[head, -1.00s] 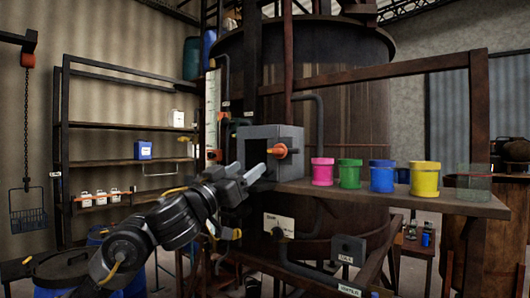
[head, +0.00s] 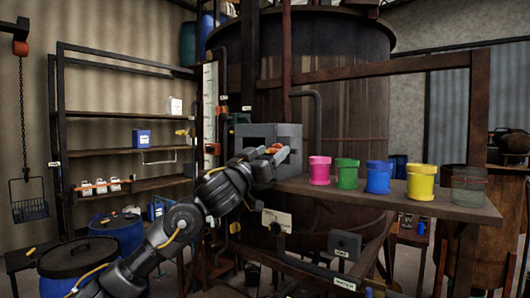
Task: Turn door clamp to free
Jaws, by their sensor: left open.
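A grey box (head: 258,131) with a dark opening in its front stands at the left end of the wooden shelf, against the large vat. The orange door clamp (head: 273,149) is at the right side of the box front, and only a little of it shows. My left gripper (head: 281,154) is open, with its fingers at the clamp and covering most of it. I cannot tell whether the fingers touch it. My right gripper is not in view.
Pink (head: 320,170), green (head: 347,173), blue (head: 378,178) and yellow (head: 421,183) pots and a clear jar (head: 469,186) line the wooden shelf (head: 390,198) right of the box. A vat (head: 350,110) rises behind. Blue drums (head: 118,234) stand lower left.

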